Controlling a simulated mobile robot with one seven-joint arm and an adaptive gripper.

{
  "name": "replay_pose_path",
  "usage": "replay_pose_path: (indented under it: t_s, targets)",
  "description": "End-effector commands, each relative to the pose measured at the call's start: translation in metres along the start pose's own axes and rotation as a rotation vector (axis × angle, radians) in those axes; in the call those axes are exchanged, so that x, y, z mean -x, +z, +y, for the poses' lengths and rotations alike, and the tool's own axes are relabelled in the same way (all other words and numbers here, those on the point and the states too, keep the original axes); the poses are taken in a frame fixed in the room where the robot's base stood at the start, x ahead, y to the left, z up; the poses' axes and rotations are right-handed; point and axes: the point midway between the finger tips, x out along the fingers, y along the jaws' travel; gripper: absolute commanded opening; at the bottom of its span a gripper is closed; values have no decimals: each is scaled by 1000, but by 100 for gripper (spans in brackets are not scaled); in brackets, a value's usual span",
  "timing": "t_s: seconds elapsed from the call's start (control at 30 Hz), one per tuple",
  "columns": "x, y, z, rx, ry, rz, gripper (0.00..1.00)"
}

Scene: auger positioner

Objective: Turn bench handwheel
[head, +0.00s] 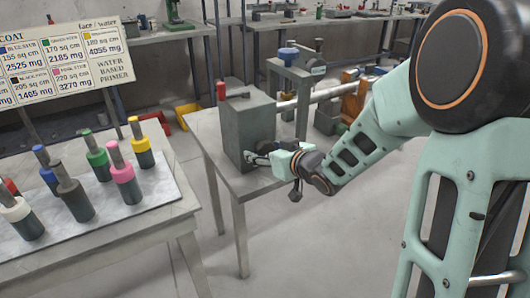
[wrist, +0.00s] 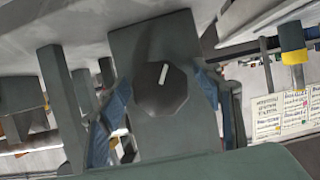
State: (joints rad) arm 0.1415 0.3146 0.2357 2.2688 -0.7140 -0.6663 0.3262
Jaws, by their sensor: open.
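In the wrist view a dark, many-sided knob (wrist: 160,97) with a short white mark sits on the face of a grey housing (wrist: 180,48); I take it for the handwheel. My gripper (wrist: 163,108) is open, with one blue finger on each side of the knob. Gaps show beside the fingers, and I cannot tell whether either one touches. In the head view the grey box-shaped housing (head: 241,125) stands on a bench (head: 215,148). My gripper (head: 254,153) is at its right-hand face and mostly hides the knob there.
A red-topped handle (head: 221,90) rises at the housing's left. A shiny shaft (head: 322,92) and a grey-green frame with a blue knob (head: 288,54) stand behind. The floor in front is clear.

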Motion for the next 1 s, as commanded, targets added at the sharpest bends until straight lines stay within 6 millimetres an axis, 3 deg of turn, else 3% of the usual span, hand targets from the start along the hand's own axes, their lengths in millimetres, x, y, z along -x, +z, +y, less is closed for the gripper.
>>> replay_pose_path:
  t_s: [0.07, 0.43, 0.67, 1.0]
  targets:
    - [0, 0, 0, 0, 0, 0, 60]
    - [0, 0, 0, 0, 0, 0, 19]
    - [-1, 3, 0, 40, 17, 1, 18]
    - [-2, 5, 1, 227, 93, 4, 18]
